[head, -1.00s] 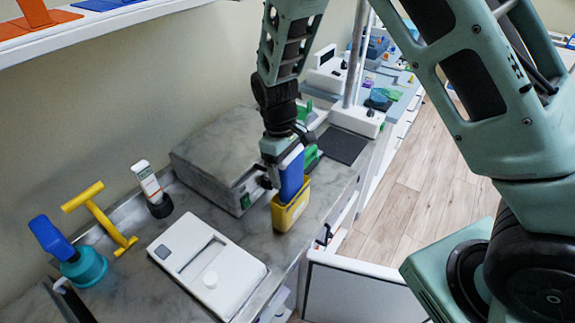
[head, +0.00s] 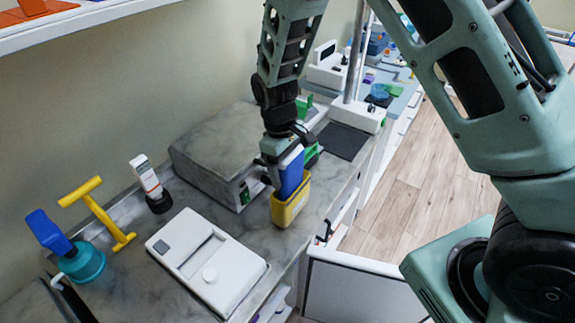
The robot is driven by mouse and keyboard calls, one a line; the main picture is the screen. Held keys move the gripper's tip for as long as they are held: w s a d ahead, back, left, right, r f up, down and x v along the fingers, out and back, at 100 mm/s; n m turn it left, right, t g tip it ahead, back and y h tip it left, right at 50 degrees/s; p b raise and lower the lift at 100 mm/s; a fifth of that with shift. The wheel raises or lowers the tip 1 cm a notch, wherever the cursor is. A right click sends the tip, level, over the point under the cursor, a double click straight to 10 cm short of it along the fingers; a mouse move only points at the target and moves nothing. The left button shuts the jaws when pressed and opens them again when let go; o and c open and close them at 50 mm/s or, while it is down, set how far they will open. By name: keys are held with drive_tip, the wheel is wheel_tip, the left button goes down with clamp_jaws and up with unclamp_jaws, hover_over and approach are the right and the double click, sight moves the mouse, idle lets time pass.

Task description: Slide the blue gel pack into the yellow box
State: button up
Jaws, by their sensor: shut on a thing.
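The blue gel pack (head: 291,174) is upright, with its lower end inside the mouth of the yellow box (head: 289,213). My gripper (head: 277,168) is shut on the upper part of the pack, just above the box's rim. The pack's bottom end is hidden by the box's front wall, so I cannot tell how deep it sits. The yellow box stands on the grey marble counter near its front edge.
A grey box-shaped unit (head: 222,150) stands close behind the yellow box. A white device (head: 205,262) lies to the left. A yellow T-shaped tool (head: 97,212), a blue-and-teal bottle (head: 72,252) and a white-orange handheld (head: 148,180) stand along the wall.

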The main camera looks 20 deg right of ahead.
drive_tip(key=shift+f, duration=0.35)
drive_tip(key=o, duration=1.1)
drive_tip(key=shift+o, duration=0.2)
drive_tip(key=shift+r, duration=0.1)
drive_tip(key=shift+r+p, duration=3.35)
drive_tip(key=shift+r, duration=1.1)
